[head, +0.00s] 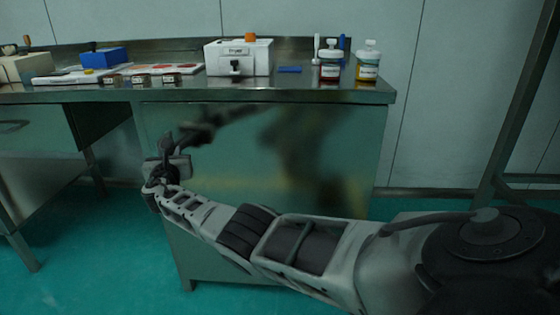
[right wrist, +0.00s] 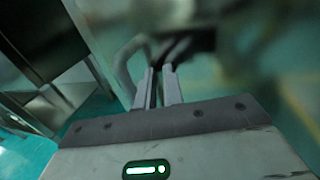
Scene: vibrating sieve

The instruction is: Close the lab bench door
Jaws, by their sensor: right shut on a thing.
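The lab bench door (head: 300,165) is the shiny green front panel under the right part of the bench. It mirrors my right arm. My right gripper (head: 167,145) is at the door's left side, below the worktop. In the right wrist view, its two fingers (right wrist: 159,82) are close together around a dark part at the door, beside a curved grey bar (right wrist: 126,68) that looks like the handle. The exact grip is blurred. I cannot tell whether the door stands slightly ajar. My left gripper is not in view.
The metal worktop (head: 200,91) carries a white device (head: 238,58), two labelled bottles (head: 367,62), a blue box (head: 104,58) and small dishes. A drawer unit (head: 35,140) stands at the left. The green floor (head: 110,255) in front is clear.

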